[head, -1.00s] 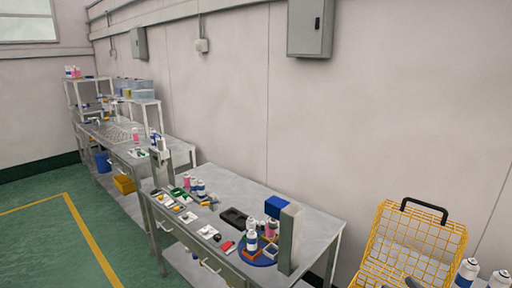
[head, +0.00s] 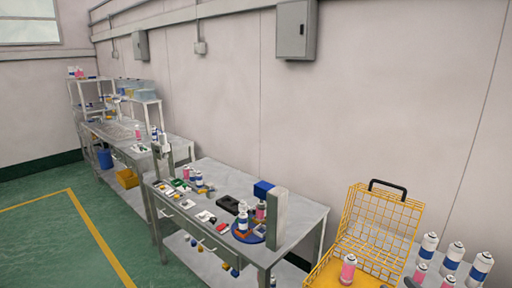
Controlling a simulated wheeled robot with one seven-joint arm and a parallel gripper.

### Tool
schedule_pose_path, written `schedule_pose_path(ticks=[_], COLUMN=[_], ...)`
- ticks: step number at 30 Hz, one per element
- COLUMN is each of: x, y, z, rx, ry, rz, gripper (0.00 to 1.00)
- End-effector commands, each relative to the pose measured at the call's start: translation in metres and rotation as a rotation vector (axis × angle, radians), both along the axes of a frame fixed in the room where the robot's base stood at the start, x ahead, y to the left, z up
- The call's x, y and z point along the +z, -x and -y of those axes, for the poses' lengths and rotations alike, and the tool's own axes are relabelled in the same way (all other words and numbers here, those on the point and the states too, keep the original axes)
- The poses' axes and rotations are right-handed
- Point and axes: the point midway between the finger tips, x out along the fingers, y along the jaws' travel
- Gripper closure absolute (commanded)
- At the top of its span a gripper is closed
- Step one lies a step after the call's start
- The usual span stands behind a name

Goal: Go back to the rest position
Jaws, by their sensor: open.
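My gripper cannot be made out in the head view. Only a small dark shape shows at the bottom edge, right of the basket; it may be part of my arm. A yellow wire basket (head: 376,225) with a black handle stands at the lower right, cut off by the bottom edge. A pink can (head: 348,268) with a white top is at the basket's front. Several white-and-blue cans (head: 452,256) stand to the right of the basket.
A grey workbench (head: 303,213) in the middle carries cans, small parts and a grey column (head: 277,220). Another bench (head: 178,147) stands farther back, with a yellow crate (head: 127,178) and blue bin (head: 105,159) below. Green floor (head: 45,240) is clear at left.

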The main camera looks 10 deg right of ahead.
Motion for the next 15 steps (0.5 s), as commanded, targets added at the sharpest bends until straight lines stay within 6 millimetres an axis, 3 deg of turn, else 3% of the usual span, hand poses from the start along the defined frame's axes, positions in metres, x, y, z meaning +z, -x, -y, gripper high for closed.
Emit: schedule_pose_path(ticks=[8, 15], x=[-0.003, -0.009], y=[-0.023, -0.037], z=[-0.05, -0.113], rx=[0.179, 0.42], ry=[0.214, 0.513], rz=[-0.103, -0.209], gripper=[0.24, 0.24])
